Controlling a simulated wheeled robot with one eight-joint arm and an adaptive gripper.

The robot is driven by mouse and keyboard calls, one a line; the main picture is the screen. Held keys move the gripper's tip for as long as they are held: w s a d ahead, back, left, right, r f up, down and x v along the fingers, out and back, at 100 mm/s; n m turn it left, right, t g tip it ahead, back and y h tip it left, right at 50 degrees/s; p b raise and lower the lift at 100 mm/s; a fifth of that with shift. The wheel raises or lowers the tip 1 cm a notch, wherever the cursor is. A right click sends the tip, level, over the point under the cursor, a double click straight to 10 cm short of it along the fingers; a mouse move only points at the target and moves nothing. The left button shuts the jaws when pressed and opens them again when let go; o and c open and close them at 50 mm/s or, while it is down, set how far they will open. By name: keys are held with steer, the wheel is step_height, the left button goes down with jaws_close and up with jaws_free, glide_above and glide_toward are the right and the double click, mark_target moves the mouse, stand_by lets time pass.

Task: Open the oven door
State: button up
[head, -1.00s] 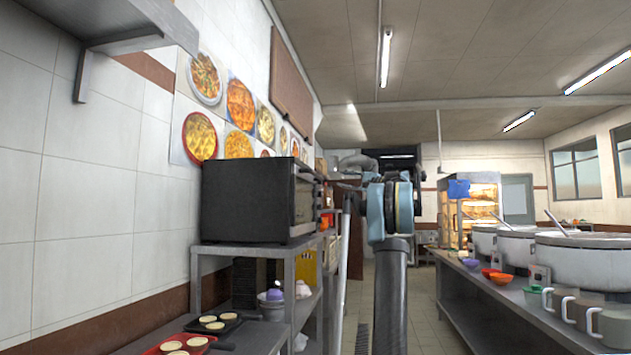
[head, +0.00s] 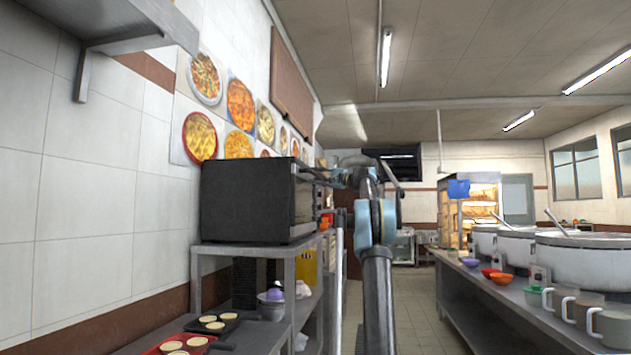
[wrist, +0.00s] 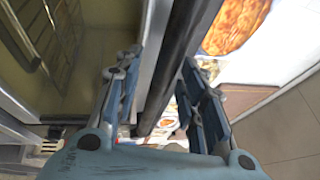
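The oven (head: 247,202) is a dark box on a steel shelf unit at the left in the head view. Its front faces right and shows only edge-on. My gripper (head: 318,174) is at the upper part of that front, small and partly hidden by my arm. In the wrist view, the glass front with a wire rack (wrist: 40,35) behind it fills the left. My gripper (wrist: 162,75) has its fingers apart there, one on each side of a long dark bar (wrist: 180,50) along the oven's edge. Contact with the bar cannot be told. The door looks shut.
The steel shelf unit (head: 291,253) under the oven holds trays and bowls. A counter with large pots (head: 585,262) and mugs runs along the right. The floor (head: 418,310) of the aisle between them is clear.

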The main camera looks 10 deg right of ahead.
steer(key=shift+w+a+r, duration=0.1)
steer(key=shift+w+a, duration=0.15)
steer(key=shift+a, duration=0.1)
jaws_close()
steer(key=shift+d, duration=0.1)
